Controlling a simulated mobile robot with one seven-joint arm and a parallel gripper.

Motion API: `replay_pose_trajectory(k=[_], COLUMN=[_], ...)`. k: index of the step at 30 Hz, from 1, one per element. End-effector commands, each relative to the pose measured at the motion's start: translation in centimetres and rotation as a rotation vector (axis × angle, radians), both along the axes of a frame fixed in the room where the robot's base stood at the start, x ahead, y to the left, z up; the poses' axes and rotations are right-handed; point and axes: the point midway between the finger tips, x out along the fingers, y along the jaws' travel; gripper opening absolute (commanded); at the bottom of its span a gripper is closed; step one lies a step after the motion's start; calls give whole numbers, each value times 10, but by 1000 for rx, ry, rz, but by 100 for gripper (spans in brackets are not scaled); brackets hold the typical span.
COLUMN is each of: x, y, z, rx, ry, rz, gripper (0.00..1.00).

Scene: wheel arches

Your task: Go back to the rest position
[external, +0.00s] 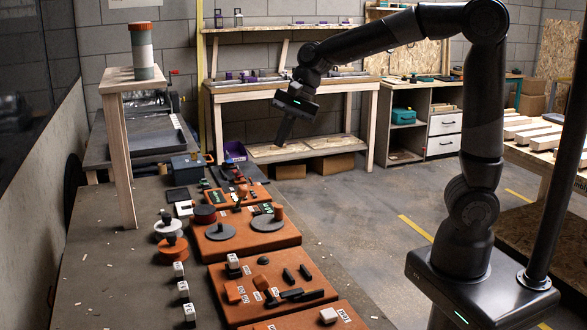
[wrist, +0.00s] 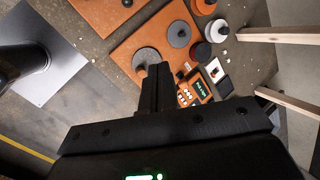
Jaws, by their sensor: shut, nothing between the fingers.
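My gripper (external: 284,131) hangs from the stretched-out arm, high above the floor beyond the right side of the low grey bench. It points down, and its fingers are together with nothing between them. In the wrist view my gripper (wrist: 157,75) also shows with its fingers closed, above the orange boards. It touches nothing that I can see.
Orange boards (external: 213,248) with grey discs and small blocks lie on the grey bench (external: 110,265). A wooden stand (external: 120,150) bears a striped cylinder (external: 143,50). A wooden workbench (external: 225,90) stands behind. The floor (external: 345,215) between bench and my base is clear.

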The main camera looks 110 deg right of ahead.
Motion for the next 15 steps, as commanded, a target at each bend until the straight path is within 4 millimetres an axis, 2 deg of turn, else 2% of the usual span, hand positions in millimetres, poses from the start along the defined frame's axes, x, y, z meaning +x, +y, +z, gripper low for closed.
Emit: replay_pose_trajectory(k=[1, 6, 12, 15], x=[-1, -17, -53, -75], y=[29, 113, 195, 228], z=[7, 17, 19, 15], rx=[-46, -224, -451, -574], ry=[-7, -19, -41, -54], rz=[110, 488, 930, 1145], gripper=[0, 0, 0, 0])
